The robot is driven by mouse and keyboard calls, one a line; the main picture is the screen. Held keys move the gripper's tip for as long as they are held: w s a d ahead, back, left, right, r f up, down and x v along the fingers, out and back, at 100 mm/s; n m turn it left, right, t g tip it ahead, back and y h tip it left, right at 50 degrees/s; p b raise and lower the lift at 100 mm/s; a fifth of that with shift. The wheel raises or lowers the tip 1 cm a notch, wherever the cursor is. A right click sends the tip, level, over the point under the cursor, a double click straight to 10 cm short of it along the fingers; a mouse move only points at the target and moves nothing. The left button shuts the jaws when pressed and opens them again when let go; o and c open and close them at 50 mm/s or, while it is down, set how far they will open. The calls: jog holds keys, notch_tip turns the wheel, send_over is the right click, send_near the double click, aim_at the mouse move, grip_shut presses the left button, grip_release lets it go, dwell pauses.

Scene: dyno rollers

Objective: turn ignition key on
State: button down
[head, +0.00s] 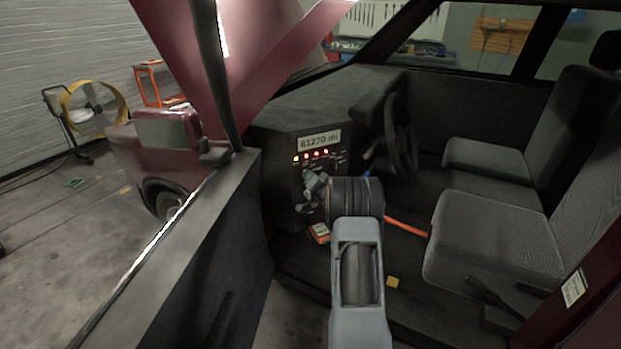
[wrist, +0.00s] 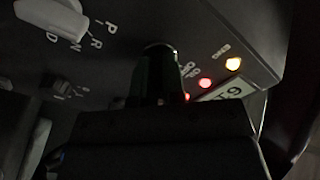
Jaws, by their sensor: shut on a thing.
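The car's dashboard panel (head: 302,165) is dark, with a lit readout (head: 319,140) of 61270 mi. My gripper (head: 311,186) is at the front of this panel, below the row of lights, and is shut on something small. In the wrist view my gripper (wrist: 160,120) is a dark block at the bottom middle. A dark upright cylinder (wrist: 158,72) stands out just beyond it, against the panel; I take it to be the ignition key or its lock. The jaws hide where the key is gripped, and its turn angle cannot be read.
The steering wheel (head: 400,135) is to the right, the open door (head: 200,250) to the left, seats (head: 490,230) farther right.

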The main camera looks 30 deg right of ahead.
jog(key=c, duration=1.2)
grip_release()
jog(key=s+a, duration=0.1)
jog(key=s, duration=1.2)
jog(key=shift+s+a, duration=0.3)
jog(key=shift+s, duration=0.05)
